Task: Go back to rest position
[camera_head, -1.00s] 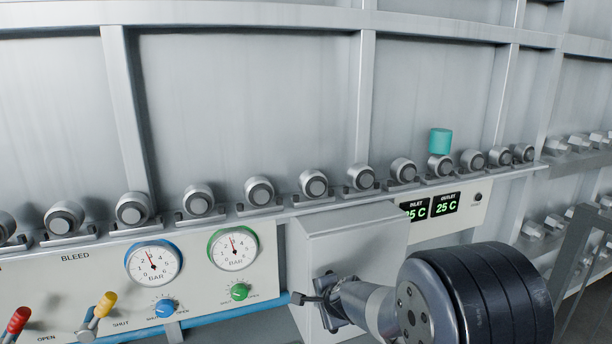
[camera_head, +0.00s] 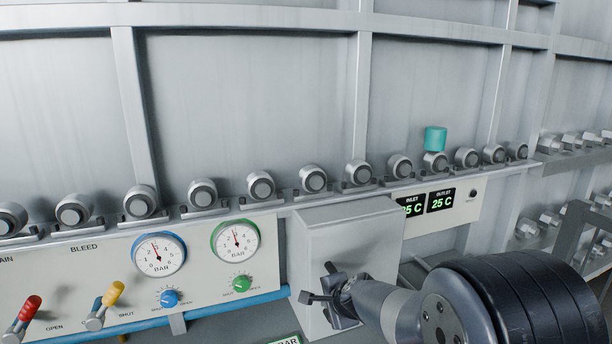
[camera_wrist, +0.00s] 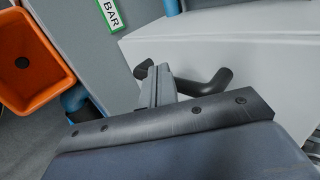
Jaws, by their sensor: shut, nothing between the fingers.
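My gripper (camera_head: 342,290) is in the lower middle of the head view, in front of the grey box (camera_head: 350,232). In the wrist view its two grey fingers (camera_wrist: 158,86) lie together with nothing between them. A black bent handle (camera_wrist: 212,84) shows behind the fingers, close to the box's pale side. I cannot tell whether the fingers touch the handle. My dark forearm covers the lower right of the head view.
A panel left of the box carries two gauges (camera_head: 158,254), a blue knob (camera_head: 169,299), a green knob (camera_head: 241,284), a red lever (camera_head: 29,308) and a yellow lever (camera_head: 113,293). An orange bin (camera_wrist: 30,62) is at left.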

